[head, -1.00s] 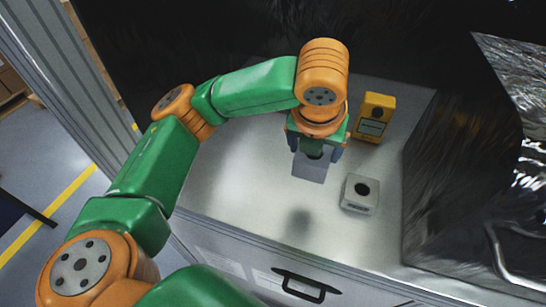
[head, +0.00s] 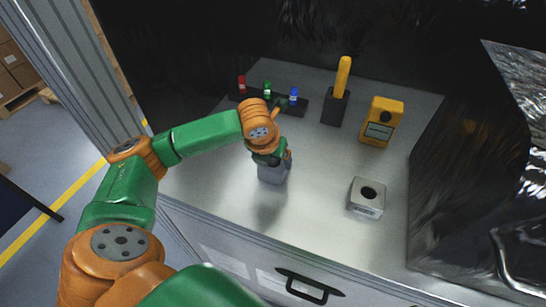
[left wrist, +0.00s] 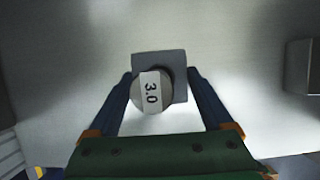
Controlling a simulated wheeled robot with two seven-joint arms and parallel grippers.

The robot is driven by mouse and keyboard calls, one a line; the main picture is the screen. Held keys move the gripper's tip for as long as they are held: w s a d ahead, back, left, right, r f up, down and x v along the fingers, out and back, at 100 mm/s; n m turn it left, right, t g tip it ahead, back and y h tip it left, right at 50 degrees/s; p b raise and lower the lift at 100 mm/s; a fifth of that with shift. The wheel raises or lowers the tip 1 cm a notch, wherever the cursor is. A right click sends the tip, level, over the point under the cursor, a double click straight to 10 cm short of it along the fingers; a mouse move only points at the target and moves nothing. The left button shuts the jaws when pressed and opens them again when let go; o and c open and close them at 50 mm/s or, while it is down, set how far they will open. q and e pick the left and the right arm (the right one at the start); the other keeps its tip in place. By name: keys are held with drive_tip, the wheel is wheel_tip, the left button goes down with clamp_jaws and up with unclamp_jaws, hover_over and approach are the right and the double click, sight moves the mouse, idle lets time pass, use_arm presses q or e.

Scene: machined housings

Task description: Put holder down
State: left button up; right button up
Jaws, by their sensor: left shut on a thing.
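My left gripper (head: 272,158) is shut on a grey square block, the holder (head: 273,173), over the left part of the metal worktop (head: 310,215). A faint shadow lies on the worktop in front of the holder, so it looks raised, though the gap is hard to judge. In the left wrist view the holder (left wrist: 176,62) sits between the fingertips (left wrist: 160,82). A round piece labelled "3.0" (left wrist: 151,92) shows over the holder's lower left. My right gripper is not in view.
A light grey block with a round hole (head: 366,197) stands at the right. Behind are a yellow device (head: 381,121), a black stand with a yellow handle (head: 334,108) and a dark rack (head: 313,107) with red, green and blue items. The worktop's middle is clear.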

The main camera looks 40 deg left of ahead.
use_arm(q)
drive_tip(key=o, duration=1.2)
drive_tip(key=shift+r, duration=0.1)
drive_tip(key=v, duration=1.2)
